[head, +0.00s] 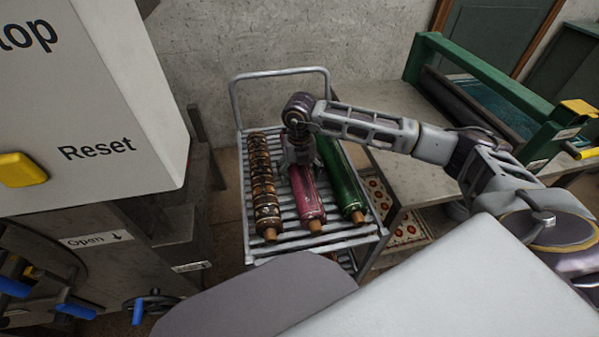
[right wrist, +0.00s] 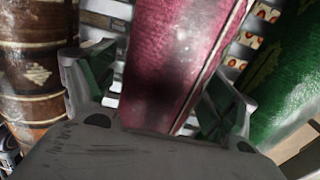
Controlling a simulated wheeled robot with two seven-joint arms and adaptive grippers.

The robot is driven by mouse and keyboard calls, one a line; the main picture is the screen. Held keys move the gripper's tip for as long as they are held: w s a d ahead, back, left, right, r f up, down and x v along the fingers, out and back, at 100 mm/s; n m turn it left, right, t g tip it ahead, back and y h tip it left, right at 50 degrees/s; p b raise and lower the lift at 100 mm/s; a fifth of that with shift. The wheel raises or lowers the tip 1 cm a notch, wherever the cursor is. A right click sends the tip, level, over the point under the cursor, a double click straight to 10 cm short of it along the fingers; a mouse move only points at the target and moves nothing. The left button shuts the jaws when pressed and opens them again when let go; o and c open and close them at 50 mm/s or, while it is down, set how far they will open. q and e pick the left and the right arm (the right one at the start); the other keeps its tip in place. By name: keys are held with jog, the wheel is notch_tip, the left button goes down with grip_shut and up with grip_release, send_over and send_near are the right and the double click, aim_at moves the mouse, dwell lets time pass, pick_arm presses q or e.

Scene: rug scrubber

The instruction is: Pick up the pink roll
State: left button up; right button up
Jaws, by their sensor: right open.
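The pink roll (head: 307,195) lies on a slatted metal cart (head: 285,241), between a brown patterned roll (head: 265,190) and a green roll (head: 343,180). My right gripper (head: 298,158) is above the pink roll's far half and hides part of it. In the right wrist view, the pink roll (right wrist: 178,55) runs between the two open fingers of my right gripper (right wrist: 158,95). The brown roll (right wrist: 35,75) is left of the fingers and the green roll (right wrist: 285,85) is right of them. Whether the fingers touch the pink roll I cannot tell. My left gripper is not in view.
A grey table (head: 425,180) with a green-framed machine (head: 490,85) stands right of the cart. A white control box (head: 100,90) with a yellow button and a metal machine (head: 175,235) stand at the left. The cart's handle (head: 280,73) rises at its far end.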

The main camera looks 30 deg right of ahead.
dwell(0.4)
jog(key=shift+r, duration=0.1)
grip_shut()
dwell(0.3)
